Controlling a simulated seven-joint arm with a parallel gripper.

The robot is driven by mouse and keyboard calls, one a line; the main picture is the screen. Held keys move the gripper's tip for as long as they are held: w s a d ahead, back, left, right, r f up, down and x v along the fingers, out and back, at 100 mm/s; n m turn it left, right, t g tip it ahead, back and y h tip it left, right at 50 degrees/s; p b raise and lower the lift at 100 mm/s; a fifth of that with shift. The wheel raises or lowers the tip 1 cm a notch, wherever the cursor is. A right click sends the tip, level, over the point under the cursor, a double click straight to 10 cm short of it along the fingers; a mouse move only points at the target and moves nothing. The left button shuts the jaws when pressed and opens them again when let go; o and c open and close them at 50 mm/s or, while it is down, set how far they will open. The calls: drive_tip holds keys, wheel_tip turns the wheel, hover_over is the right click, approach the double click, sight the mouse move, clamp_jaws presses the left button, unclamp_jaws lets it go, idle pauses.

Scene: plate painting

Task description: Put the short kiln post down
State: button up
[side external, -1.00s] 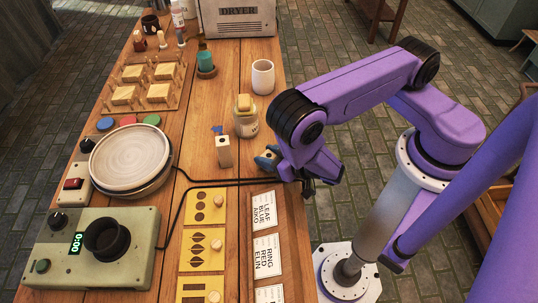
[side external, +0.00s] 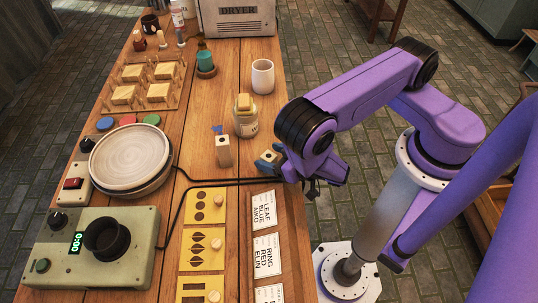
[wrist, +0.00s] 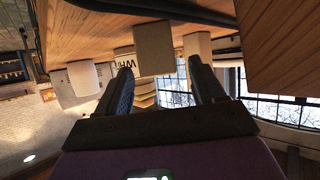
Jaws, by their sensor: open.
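The short kiln post (side external: 268,156), a pale cream block, stands on the table near its right edge in the side view. My gripper (side external: 271,158) is open, reaching in low from the right, with its dark blue fingers beside the post. In the wrist view, which shows the table at the top, the short post (wrist: 153,48) is in the gap between the open fingers (wrist: 160,70). I cannot tell whether a finger touches it. A taller pale post (side external: 223,152) with a dark hole on top stands upright to the left.
A labelled jar (side external: 245,122) with a yellow block on top and a white cup (side external: 262,77) stand behind. A black cable (side external: 225,184) crosses the table in front. Yellow pattern cards (side external: 203,208) and a tray of name cards (side external: 292,228) lie nearer. A plate (side external: 130,158) sits left.

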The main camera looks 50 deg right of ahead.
drive_tip(key=shift+v, duration=3)
drive_tip(key=m, duration=0.1)
drive_tip(key=s+m+g+h, duration=0.1)
drive_tip(key=shift+d+f+m+g, duration=0.15)
drive_tip(key=shift+f+m+g, duration=0.05)
drive_tip(key=shift+m+g, duration=0.1)
drive_tip(key=m+g, duration=0.1)
drive_tip(key=s+m+g, duration=0.1)
drive_tip(key=m, duration=0.1)
drive_tip(key=shift+s+f+h, duration=0.1)
drive_tip(key=shift+s+h, duration=0.1)
drive_tip(key=shift+h, duration=0.1)
drive_tip(key=s+m+g, duration=0.1)
drive_tip(key=g, duration=0.1)
drive_tip(key=s+a+r+m+g, duration=0.1)
drive_tip(key=m, duration=0.1)
drive_tip(key=shift+s+r+g, duration=0.2)
drive_tip(key=shift+r+g, duration=0.05)
drive_tip(key=shift+g, duration=0.15)
drive_tip(key=s+a+r+n+g+y, duration=0.4)
drive_tip(key=s+r+n+g, duration=0.25)
drive_tip(key=r+n, duration=0.35)
drive_tip(key=d+r+n+t+h, duration=0.1)
drive_tip(key=d+r+n+h, duration=0.1)
drive_tip(key=d+r+n, duration=0.8)
drive_tip(key=shift+d+r+h, duration=0.3)
drive_tip(key=shift+d+r, duration=0.7)
drive_tip(key=shift+d, duration=0.1)
